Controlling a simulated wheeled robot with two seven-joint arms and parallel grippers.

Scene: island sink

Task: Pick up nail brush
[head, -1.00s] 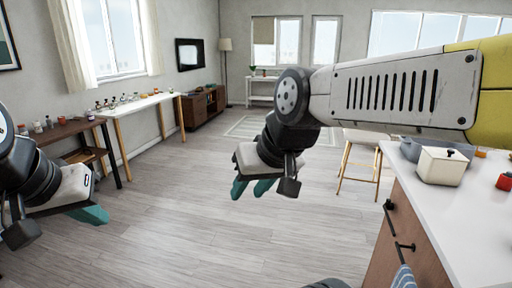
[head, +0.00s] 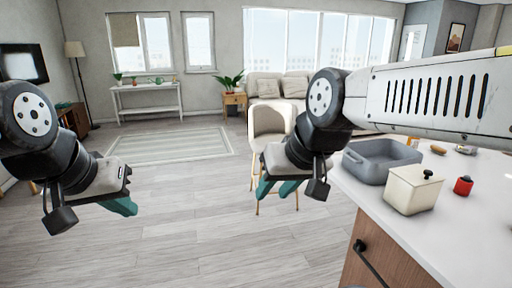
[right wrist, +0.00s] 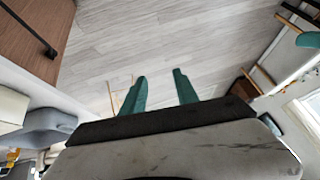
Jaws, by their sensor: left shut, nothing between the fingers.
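I cannot make out a nail brush for certain. A small brown oval item (head: 438,149) lies on the white island counter behind the grey basin, too small to identify. My left gripper (head: 122,206) hangs over open floor at the left, shut and empty. My right gripper (head: 277,188) is in the air left of the island, with its teal fingers apart and nothing between them. The right wrist view shows the same open fingers (right wrist: 161,91) over the floor.
The island counter (head: 460,225) at the right carries a grey basin (head: 372,165), a cream lidded box (head: 411,190) and a red jar (head: 463,186). A chair (head: 270,121) stands behind my right gripper. The floor (head: 200,240) in front is clear.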

